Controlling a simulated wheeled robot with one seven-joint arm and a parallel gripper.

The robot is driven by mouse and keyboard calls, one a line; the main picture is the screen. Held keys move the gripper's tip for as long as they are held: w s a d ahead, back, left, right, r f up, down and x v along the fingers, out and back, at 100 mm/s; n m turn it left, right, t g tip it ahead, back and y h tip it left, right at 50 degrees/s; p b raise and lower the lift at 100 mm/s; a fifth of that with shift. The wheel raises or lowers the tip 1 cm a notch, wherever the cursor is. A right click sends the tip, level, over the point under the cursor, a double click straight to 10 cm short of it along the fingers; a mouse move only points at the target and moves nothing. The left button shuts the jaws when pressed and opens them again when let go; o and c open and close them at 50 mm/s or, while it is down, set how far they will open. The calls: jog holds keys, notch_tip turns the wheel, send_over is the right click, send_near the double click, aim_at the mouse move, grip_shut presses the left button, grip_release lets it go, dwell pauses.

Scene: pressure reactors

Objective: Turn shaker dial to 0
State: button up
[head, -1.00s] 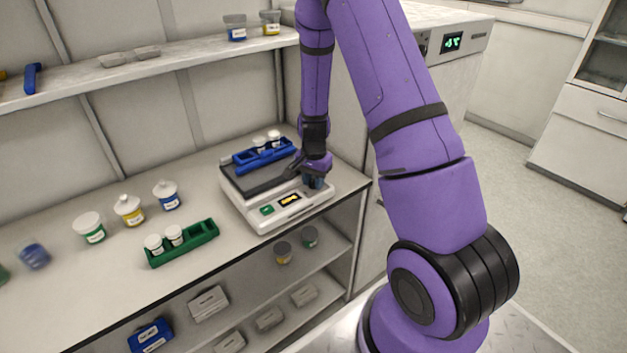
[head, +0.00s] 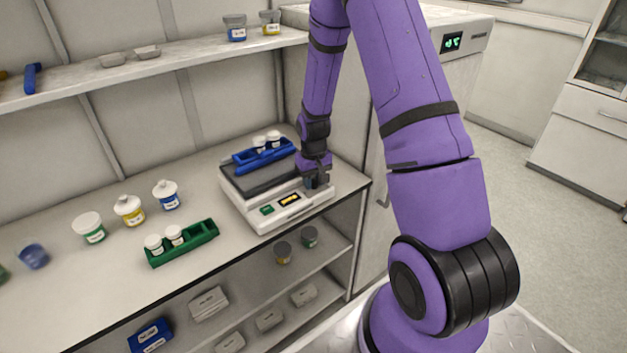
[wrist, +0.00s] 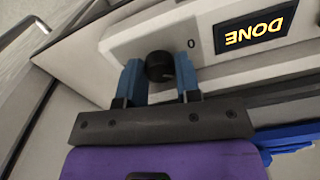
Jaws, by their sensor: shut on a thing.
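The shaker (head: 262,212) is a white box on the bench with a dark top plate, a green button and a lit display on its front. In the wrist view the display (wrist: 254,28) reads DONE, upside down in the picture. The shaker's black round dial (wrist: 160,66) sits beside it, with a 0 mark on the panel. My gripper (wrist: 160,76) has its two blue fingers on either side of the dial, shut on it. In the head view my gripper (head: 316,182) is at the shaker's right front, and the dial is hidden there.
A blue rack (head: 262,158) with white-capped vials stands on the shaker. A green rack (head: 184,243) with vials and several jars (head: 129,209) stand on the bench to the left. A cabinet with a green readout (head: 452,42) stands behind my arm at right.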

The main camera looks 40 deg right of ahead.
jog(key=n, duration=0.4)
jog(key=shift+n, duration=2.5)
jog(key=o, duration=0.9)
